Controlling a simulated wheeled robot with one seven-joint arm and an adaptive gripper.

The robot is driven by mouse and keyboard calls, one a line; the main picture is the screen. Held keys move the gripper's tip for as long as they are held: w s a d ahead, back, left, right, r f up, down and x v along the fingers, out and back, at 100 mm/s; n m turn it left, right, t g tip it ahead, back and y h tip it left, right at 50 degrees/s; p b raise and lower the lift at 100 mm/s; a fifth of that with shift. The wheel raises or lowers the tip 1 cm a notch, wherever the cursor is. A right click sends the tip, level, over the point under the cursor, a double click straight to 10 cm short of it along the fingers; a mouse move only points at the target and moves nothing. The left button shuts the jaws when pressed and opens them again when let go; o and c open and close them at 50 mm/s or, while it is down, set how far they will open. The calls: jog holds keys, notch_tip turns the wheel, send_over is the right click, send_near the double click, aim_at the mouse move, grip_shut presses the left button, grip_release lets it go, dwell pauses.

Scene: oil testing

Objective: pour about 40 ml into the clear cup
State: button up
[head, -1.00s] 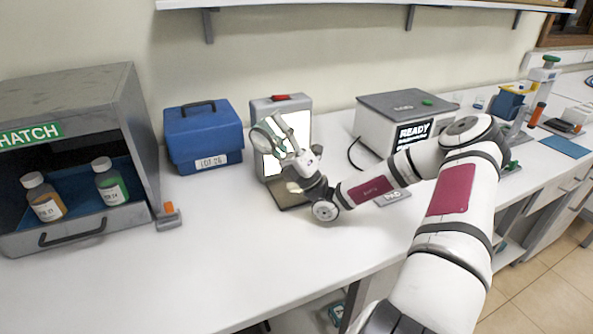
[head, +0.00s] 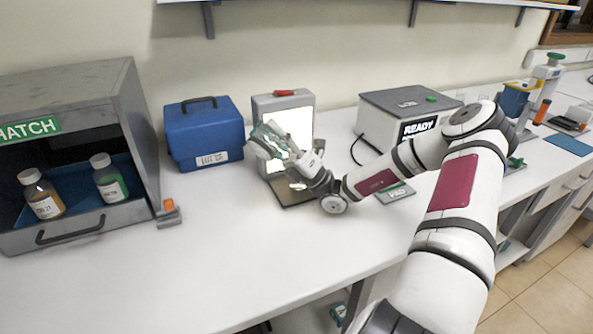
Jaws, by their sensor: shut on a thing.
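My gripper (head: 290,152) is shut on a pale, partly clear container (head: 270,137) with greenish patches. It holds the container tilted, its far end toward the left, above a dark base plate (head: 291,197) and before a bright lit panel (head: 303,124). The gripper and the container overlap in the picture, so the fingers do not show clearly. I cannot make out the clear cup for certain; the gripper and the held container cover part of the space over the plate. No stream of liquid can be made out.
A blue case (head: 204,140) stands left of the panel. A grey hatch box (head: 70,95) at the far left holds an orange-brown bottle (head: 44,200) and a green bottle (head: 108,182). A box reading READY (head: 385,120) stands at right. The bench's front middle is clear.

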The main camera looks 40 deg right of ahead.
jog(key=shift+s+f+n+g+y, duration=0.1)
jog(key=shift+f+n+g+y, duration=0.2)
jog(key=shift+n+g, duration=0.55)
jog(key=shift+w+f+n+g+y, duration=0.1)
jog(key=shift+n+g+y, duration=0.35)
jog(key=shift+n+g, duration=0.4)
jog(key=shift+s+f+n+g+y, duration=0.1)
jog(key=shift+f+n+g+y, duration=0.2)
jog(key=shift+n+g, duration=0.5)
jog(key=a+f+n+g+h+p, duration=0.4)
jog(key=f+n+g, duration=0.3)
jog(key=f+n, duration=0.1)
jog(key=shift+s+f+n+g, duration=0.3)
jog(key=shift+s+f+n, duration=0.15)
jog(key=shift+n, duration=0.45)
jog(key=shift+a, duration=0.1)
